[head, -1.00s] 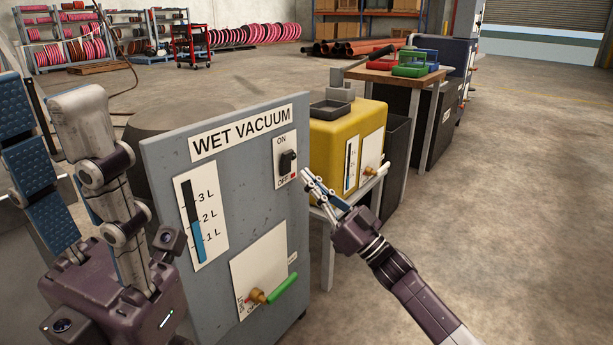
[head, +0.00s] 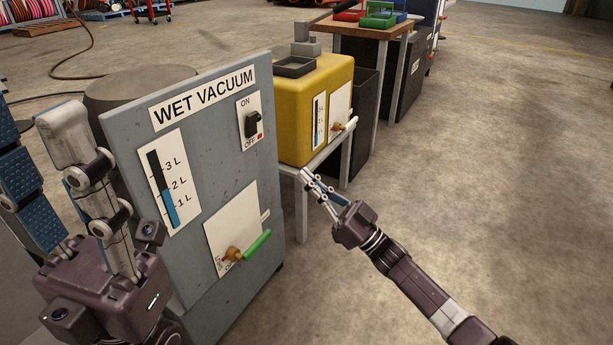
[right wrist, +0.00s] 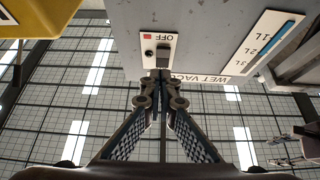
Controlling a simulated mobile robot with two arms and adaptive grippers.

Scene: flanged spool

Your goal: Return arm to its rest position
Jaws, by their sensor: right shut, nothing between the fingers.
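My right gripper (head: 306,178) is shut and empty. It is held in the air to the right of the grey wet vacuum panel (head: 190,215), apart from it and below the level of the black switch (head: 251,124). In the right wrist view the closed fingertips (right wrist: 160,76) point up towards the panel, with the switch (right wrist: 163,56) just beyond them in the picture. I cannot tell the switch's setting. My left gripper (head: 36,125) stands at the left edge of the head view, fingers up and spread apart, with nothing between them.
The panel has a green-handled valve (head: 257,243) and a blue level gauge (head: 166,190). A yellow tank (head: 300,110) on a metal stand is behind my right gripper. A wooden table (head: 365,38) stands further back. The concrete floor (head: 500,170) at right is clear.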

